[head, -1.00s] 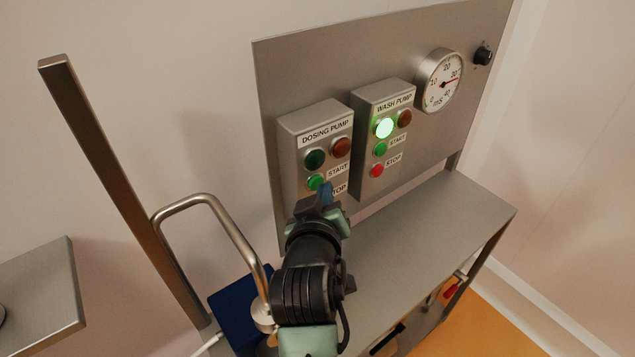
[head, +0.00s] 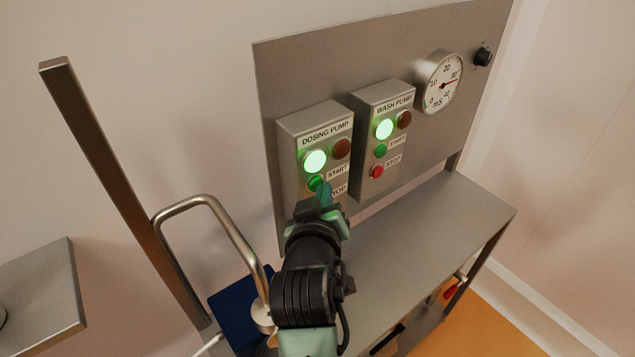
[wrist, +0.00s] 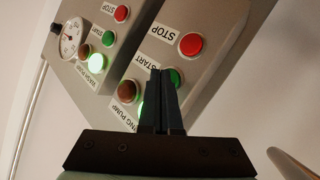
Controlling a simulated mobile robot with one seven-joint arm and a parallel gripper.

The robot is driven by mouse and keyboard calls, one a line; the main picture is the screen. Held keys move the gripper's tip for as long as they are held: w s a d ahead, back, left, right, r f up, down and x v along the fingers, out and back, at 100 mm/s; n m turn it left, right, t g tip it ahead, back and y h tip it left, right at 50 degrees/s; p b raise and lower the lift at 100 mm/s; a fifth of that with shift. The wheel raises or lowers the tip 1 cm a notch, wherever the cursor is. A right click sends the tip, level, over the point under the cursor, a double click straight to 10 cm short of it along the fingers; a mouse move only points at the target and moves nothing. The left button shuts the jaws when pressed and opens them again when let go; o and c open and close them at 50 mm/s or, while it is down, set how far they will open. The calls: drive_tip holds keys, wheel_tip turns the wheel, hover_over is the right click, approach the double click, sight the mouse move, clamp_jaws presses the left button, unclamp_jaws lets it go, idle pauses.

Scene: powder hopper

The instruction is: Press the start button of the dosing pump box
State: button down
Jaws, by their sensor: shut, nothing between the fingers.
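The dosing pump box (head: 292,150) is a grey box on the upright panel, with its green lamp (head: 315,160) lit and its red lamp (head: 341,148) dark. Its green start button (head: 316,183) is partly covered by my gripper (head: 325,190), whose fingertips are at the button in the head view. In the wrist view, my gripper (wrist: 161,72) is shut and empty, its fingers beside the green start button (wrist: 176,77). Whether they touch it cannot be told. The red stop button (wrist: 190,44) shows clear of the fingers there; in the head view my gripper hides it.
The wash pump box (head: 366,140) stands right of the dosing box, its green lamp (head: 384,129) lit. A round gauge (head: 440,83) and black knob (head: 482,55) are further right. A bent metal handle (head: 215,215) stands left of my arm. The bench top (head: 430,225) is clear.

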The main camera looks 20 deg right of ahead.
drive_tip(key=shift+s+d, duration=0.15)
drive_tip(key=shift+s, duration=0.3)
drive_tip(key=shift+s, duration=0.1)
drive_tip(key=shift+s+d+p, duration=0.3)
drive_tip(key=shift+s+p, duration=0.05)
drive_tip(key=shift+s, duration=0.4)
drive_tip(key=shift+s+d+p, duration=0.3)
drive_tip(key=shift+s, duration=0.5)
drive_tip(key=shift+s+d+p, duration=0.3)
drive_tip(key=shift+s+p, duration=0.05)
drive_tip(key=shift+s, duration=0.4)
drive_tip(key=w+a+r+t+y+b, duration=0.1)
drive_tip(key=a+r+t, duration=0.3)
drive_tip(key=r, duration=0.8)
drive_tip(key=a+r+t+y+b, duration=0.15)
drive_tip(key=a+r+t, duration=0.3)
drive_tip(key=r, duration=0.75)
drive_tip(key=s+a+r+t+y, duration=0.1)
drive_tip(key=s+a+r+t, duration=0.1)
drive_tip(key=s+r, duration=0.3)
drive_tip(key=s+a+r+t+y+b, duration=0.1)
drive_tip(key=s+a+r, duration=0.4)
drive_tip(key=r, duration=0.7)
drive_tip(key=shift+s+a+m+t+y+b, duration=0.35)
drive_tip(key=shift+s+t+y, duration=0.3)
drive_tip(key=shift+t, duration=0.6)
drive_tip(key=shift+w+d, duration=0.1)
